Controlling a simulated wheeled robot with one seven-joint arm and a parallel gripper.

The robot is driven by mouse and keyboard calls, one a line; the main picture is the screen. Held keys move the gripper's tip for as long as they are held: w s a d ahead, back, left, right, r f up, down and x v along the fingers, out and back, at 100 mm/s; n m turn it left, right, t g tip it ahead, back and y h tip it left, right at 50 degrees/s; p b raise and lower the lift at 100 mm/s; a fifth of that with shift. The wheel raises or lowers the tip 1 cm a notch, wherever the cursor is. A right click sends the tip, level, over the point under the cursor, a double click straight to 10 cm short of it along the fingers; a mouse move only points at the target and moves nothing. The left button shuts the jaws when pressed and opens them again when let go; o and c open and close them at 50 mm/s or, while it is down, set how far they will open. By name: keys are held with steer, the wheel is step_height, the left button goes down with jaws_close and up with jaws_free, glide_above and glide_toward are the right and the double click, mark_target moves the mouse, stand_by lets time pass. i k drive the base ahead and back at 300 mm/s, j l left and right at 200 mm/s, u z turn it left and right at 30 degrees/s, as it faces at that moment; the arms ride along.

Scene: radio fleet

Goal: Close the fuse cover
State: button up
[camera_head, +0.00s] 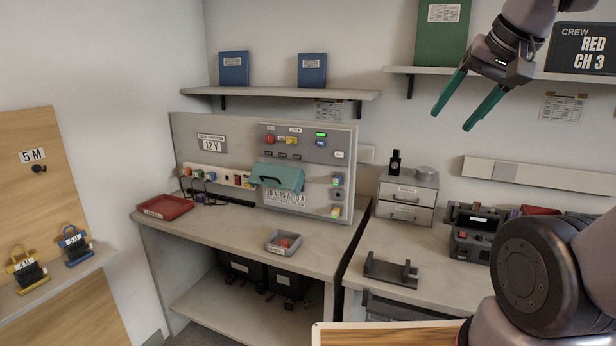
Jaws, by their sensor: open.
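The fuse cover (277,176) is a teal flap with a dark handle on the grey upright power panel (341,148). It stands out from the panel, tilted open, above a white label with amp ratings (285,197). What lies behind the flap is hidden. My gripper (457,112) has two green fingers spread apart and empty. It is high at the upper right, in front of the wall and shelf, well apart from the cover.
The panel stands on a grey bench with a red tray (165,207) and a small grey bin (284,243) holding red pieces. A drawer box (407,197) stands right of the panel. A shelf (281,93) with blue binders runs above. Bench space before the panel is mostly clear.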

mark_target(280, 176)
steer(key=i+j+u, duration=0.15)
steer(key=j+u, duration=0.2)
steer(key=u, duration=0.15)
steer(key=i+j+u, duration=0.2)
steer(key=u, duration=0.3)
